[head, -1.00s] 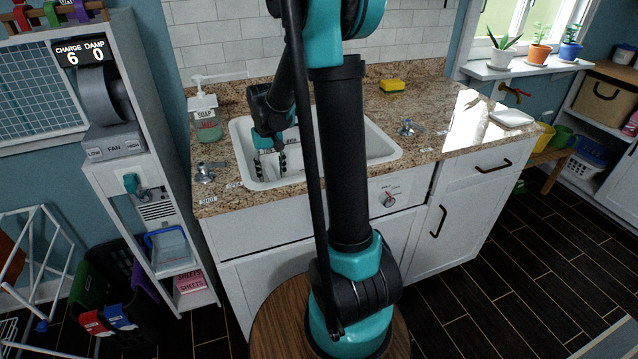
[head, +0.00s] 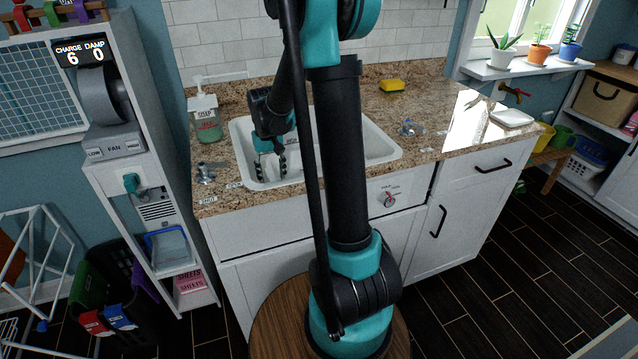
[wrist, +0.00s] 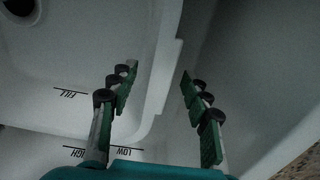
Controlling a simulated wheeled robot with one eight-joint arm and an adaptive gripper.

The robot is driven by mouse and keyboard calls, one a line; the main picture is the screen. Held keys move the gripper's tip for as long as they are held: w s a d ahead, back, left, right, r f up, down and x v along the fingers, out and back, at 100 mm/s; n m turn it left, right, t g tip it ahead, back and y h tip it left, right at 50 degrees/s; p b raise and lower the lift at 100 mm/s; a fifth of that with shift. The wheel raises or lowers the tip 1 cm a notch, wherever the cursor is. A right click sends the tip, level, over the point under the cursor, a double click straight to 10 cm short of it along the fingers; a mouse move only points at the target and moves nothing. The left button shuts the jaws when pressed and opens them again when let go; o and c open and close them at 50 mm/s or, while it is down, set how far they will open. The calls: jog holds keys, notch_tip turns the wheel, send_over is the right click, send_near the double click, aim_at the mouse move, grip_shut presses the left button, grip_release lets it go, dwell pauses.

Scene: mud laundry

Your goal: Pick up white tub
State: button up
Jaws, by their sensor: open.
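My gripper (head: 270,168) points down inside the white sink (head: 387,153) at its left part. In the wrist view my gripper (wrist: 158,75) is open, its green-padded fingers apart. A pale upright wall and rim, seemingly the white tub (wrist: 162,62), passes between the fingers. I see no clear contact with either finger. Black marks reading FILL, LOW and HIGH show on the white surface at the lower left. The tub cannot be told apart from the white sink in the head view, and my arm hides part of the basin.
A soap bottle (head: 206,122) stands behind the sink's left corner. Tap handles stand at the left (head: 207,172) and right (head: 409,128) of the sink. A yellow sponge (head: 391,86) lies behind it. A white soap dish (head: 512,117) sits on the right of the granite counter.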

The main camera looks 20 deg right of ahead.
grip_shut()
jog(key=shift+r, duration=0.1)
dwell(0.5)
